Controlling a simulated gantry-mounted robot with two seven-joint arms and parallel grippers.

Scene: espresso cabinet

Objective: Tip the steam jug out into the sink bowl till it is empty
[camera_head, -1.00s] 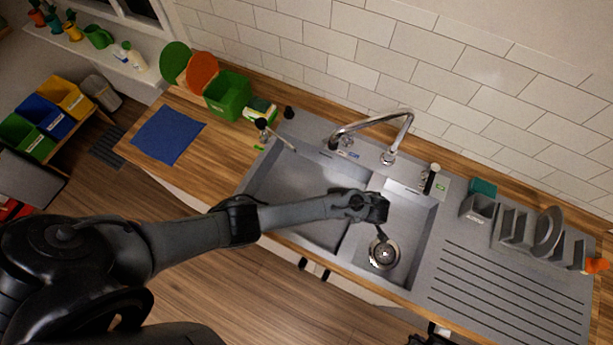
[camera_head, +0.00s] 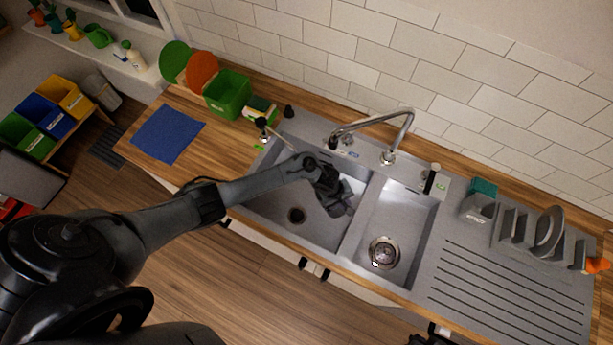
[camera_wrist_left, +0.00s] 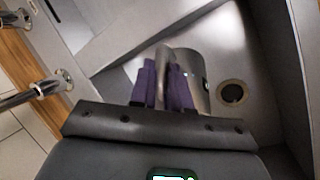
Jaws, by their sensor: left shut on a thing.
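My left gripper (camera_head: 338,200) is over the left sink bowl (camera_head: 268,185), in its right half near the divider. In the left wrist view its purple fingers (camera_wrist_left: 164,84) are shut on the handle of the shiny metal steam jug (camera_wrist_left: 197,66). The jug's body lies just beyond the fingers, over the grey bowl floor. The drain hole shows beside the jug in the left wrist view (camera_wrist_left: 232,93) and lower in the bowl in the head view (camera_head: 297,215). The jug's mouth and contents are hidden, and its tilt is unclear.
A chrome tap (camera_head: 390,130) arches behind the bowls. The right bowl (camera_head: 408,222) is clear, with a strainer (camera_head: 384,252) in its floor. A brush-like stick (camera_head: 275,133) leans at the left bowl's back corner. A dish rack (camera_head: 520,228) stands right, above the grooved drainer.

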